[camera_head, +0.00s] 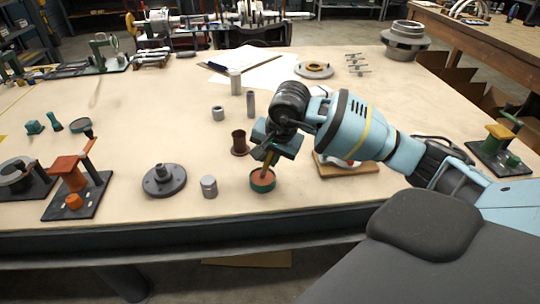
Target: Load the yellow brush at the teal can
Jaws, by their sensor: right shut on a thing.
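The teal can (262,188) stands near the front edge of the table, with an orange-brown fill showing inside its rim. My right gripper (270,152) is directly above the can, pointing down, and is shut on the yellow brush (266,167). The brush hangs slightly tilted, and its lower end reaches down at the can's opening. Whether the bristles touch the fill is too small to tell. The upper part of the brush is hidden by the gripper. My left gripper is not in view.
A brown spool (239,143) and a grey cylinder (209,187) stand close left of the can. A dark flanged disc (164,181) and an orange fixture (75,180) are farther left. A wooden board (345,170) lies right, partly behind my arm.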

